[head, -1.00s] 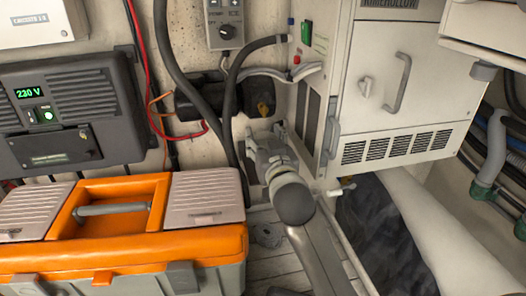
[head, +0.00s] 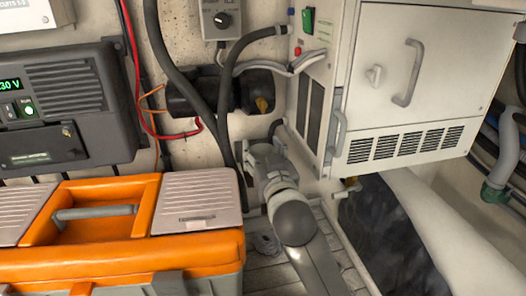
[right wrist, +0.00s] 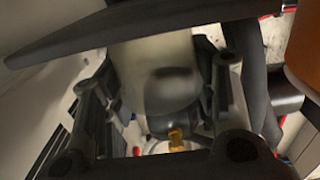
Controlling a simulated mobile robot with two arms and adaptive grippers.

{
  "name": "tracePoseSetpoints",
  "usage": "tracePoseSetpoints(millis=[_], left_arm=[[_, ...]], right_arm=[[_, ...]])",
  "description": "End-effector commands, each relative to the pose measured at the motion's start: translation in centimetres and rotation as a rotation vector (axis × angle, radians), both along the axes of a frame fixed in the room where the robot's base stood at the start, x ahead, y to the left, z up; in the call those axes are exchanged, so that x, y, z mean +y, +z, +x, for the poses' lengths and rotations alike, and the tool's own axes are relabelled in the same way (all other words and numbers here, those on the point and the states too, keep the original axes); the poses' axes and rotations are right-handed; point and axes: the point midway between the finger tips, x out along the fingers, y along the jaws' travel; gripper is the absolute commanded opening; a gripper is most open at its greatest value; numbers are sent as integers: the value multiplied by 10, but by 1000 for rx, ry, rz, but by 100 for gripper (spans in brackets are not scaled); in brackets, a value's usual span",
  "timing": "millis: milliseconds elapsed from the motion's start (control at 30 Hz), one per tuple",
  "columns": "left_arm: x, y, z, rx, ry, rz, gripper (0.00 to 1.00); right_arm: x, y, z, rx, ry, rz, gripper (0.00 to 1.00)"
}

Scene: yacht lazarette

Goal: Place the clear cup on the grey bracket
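My right gripper (head: 258,158) is low by the back wall in the head view, seen from behind, left of the white cabinet. In the right wrist view, a pale, see-through body that looks like the clear cup (right wrist: 155,75) stands between the two fingers of the right gripper (right wrist: 160,90), which appear closed on its sides. In the head view the cup is hidden behind the gripper and arm. I cannot make out the grey bracket for certain. My left gripper is not in view.
An orange and grey toolbox (head: 125,258) stands at left, close to my right arm. The white cabinet (head: 400,80) rises at right. A narrow planked floor strip (head: 268,262) shows.

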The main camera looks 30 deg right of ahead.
Motion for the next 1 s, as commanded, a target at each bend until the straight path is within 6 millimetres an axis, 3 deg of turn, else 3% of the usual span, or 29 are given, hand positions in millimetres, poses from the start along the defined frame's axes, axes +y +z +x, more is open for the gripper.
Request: tracePoseSetpoints(millis=[133, 533, 667, 867, 1000], left_arm=[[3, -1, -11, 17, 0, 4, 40], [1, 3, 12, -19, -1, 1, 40], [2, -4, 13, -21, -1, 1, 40], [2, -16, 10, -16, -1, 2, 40], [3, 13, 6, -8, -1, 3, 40]], right_arm=[[0, 1, 0, -1, 0, 0, 73], [0, 6, -2, -2, 0, 0, 73], [5, 3, -18, -3, 2, 2, 73], [16, 2, -59, -3, 2, 3, 73], [17, 9, -69, 6, -2, 4, 73]])
